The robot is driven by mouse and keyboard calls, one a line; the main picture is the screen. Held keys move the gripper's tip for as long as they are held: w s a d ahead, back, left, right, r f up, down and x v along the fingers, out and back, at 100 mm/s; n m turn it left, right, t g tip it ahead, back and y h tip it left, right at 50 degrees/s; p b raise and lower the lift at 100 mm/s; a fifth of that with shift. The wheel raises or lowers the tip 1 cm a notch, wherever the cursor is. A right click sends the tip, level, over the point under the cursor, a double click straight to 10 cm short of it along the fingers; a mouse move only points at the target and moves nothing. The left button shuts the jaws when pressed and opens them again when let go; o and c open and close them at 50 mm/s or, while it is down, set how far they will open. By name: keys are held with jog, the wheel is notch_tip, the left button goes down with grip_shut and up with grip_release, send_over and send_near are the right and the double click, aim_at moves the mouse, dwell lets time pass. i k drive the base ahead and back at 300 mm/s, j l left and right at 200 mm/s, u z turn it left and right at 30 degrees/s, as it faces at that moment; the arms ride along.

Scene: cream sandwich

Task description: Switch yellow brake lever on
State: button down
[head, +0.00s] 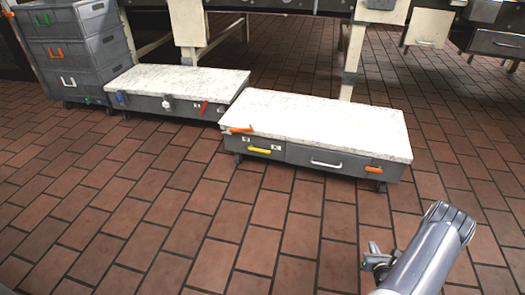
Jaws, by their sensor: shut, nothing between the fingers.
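A yellow lever or handle (259,150) sits on the dark grey front of the nearer low cart (345,121), left of the middle. It lies roughly level; whether it is the brake lever, and which setting it is in, I cannot tell. My gripper (374,260) is at the lower right, partly hidden by my grey arm. It is shut and empty, over the floor, well apart from the yellow piece and nearer to me.
The cart also carries an orange lever (240,130), a white handle (326,164) and an orange handle (373,169). A second low cart (190,80) stands behind left, beside stacked grey drawers (75,52). The brick-tiled floor (190,225) in front is clear.

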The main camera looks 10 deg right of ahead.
aim_at(250, 149)
jog(key=i+j+z, duration=0.1)
jog(key=i+j, duration=0.7)
jog(key=i+j+z, duration=0.15)
jog(key=i+j, duration=0.25)
jog(key=j, duration=0.15)
jog(key=i+j+z, duration=0.1)
jog(key=i+j, duration=0.25)
jog(key=j, duration=0.85)
jog(key=i+l+u, duration=0.1)
jog(key=i+l, duration=0.15)
jog(key=l, duration=0.2)
